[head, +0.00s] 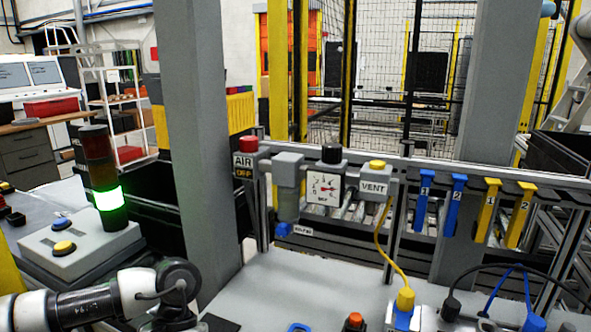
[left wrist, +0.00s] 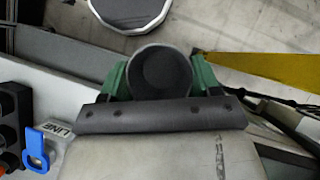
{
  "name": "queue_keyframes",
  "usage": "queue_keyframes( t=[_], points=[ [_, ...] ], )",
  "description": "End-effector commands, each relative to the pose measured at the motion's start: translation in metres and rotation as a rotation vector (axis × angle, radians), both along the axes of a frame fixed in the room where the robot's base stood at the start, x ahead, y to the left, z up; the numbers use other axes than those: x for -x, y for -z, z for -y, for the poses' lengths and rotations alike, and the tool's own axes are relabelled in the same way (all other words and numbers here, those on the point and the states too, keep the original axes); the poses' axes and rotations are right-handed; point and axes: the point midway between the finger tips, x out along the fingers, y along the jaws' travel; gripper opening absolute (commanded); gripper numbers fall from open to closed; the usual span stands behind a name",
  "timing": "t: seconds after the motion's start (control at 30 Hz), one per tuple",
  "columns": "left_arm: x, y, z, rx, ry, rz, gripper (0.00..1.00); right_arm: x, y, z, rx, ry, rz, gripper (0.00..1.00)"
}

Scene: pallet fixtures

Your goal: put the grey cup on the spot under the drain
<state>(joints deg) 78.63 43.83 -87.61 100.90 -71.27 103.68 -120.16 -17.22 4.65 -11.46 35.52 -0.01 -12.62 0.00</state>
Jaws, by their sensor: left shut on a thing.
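The grey cup (left wrist: 160,77) is in the left wrist view, its dark round opening facing the camera. My left gripper (left wrist: 161,84) has green fingers on both sides of the cup and is shut on it. In the head view my left arm comes in at the lower left; its fingers and the cup are not visible there. The drain (head: 283,229) is the blue piece at the bottom of the grey filter bowl (head: 288,203) on the rail, above the grey bench. I cannot make out the spot under it with certainty. My right gripper is in neither view.
A signal tower (head: 103,180) with a green light stands at left. A thick grey post (head: 200,140) rises between it and the filter. A gauge (head: 325,187) and a VENT box (head: 374,187) sit right of the filter. A yellow cable (head: 384,245) hangs to the bench (head: 290,290).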

Motion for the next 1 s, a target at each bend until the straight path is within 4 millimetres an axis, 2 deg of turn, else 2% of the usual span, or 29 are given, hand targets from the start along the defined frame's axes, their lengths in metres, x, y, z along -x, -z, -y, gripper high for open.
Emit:
queue_keyframes(
  t=[0.1,0.27,1.0],
  points=[
    [0.018,0.024,-0.001,0.002,0.007,-0.008,0.4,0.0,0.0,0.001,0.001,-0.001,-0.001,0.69],
    [0.033,0.04,0.0,0.003,0.004,-0.004,0.4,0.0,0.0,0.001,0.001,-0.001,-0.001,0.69],
    [0.034,0.041,0.0,0.002,0.003,0.001,0.4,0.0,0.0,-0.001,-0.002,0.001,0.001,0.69]
  ],
)
